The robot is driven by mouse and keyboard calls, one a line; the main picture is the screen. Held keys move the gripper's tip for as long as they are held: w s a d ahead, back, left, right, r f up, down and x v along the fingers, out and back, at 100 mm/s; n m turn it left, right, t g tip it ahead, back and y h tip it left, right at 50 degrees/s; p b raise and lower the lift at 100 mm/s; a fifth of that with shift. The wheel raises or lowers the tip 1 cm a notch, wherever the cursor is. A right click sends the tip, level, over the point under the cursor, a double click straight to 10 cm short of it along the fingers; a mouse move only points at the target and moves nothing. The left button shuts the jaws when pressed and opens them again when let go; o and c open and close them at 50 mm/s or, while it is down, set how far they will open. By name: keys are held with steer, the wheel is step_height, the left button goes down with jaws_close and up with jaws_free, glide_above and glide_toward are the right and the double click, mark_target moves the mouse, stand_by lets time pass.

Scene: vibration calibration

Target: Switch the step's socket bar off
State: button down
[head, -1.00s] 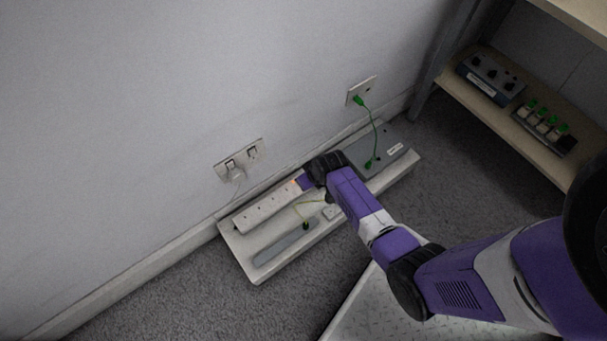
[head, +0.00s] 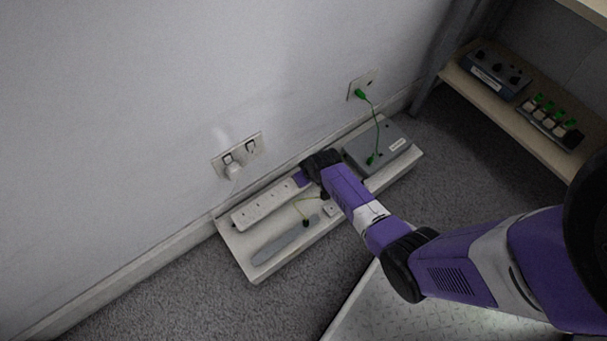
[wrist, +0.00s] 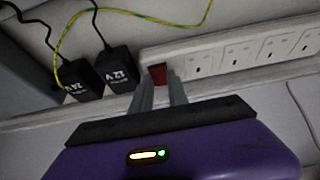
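The white socket bar (head: 265,206) lies on the low white step (head: 232,248) against the wall. In the wrist view the bar (wrist: 240,54) runs to the right, and its red rocker switch (wrist: 158,75) sits at its near end, looking dull and unlit. My gripper (wrist: 160,84) is at this switch, its two grey fingers slightly apart with a narrow gap between their tips. The tips look close to the switch; whether they touch it I cannot tell. In the head view my arm hides the switch end.
Two black adapters marked 24 V (wrist: 83,80) and 12 V (wrist: 118,68) stand beside the switch. A yellow-green wire (wrist: 75,35) runs past them. A grey box (head: 378,150) with a green lead is on the step's right. A wall socket (head: 237,155) holds a white plug. A wooden shelf (head: 470,90) stands at right.

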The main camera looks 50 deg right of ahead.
steer(key=shift+w+r+g+p, duration=0.15)
steer(key=shift+w+g+p, duration=0.1)
steer(key=shift+g+p, duration=0.25)
steer(key=shift+w+d+g+y, duration=0.15)
steer(key=shift+g+y, duration=0.25)
steer(key=shift+g, duration=0.5)
steer(key=c, duration=1.6)
jaws_free()
steer(key=shift+o, duration=0.2)
step_height(320, 180, up, 8)
steer(key=s+p, duration=0.1)
steer(key=p, duration=0.3)
steer(key=shift+a+f, duration=0.2)
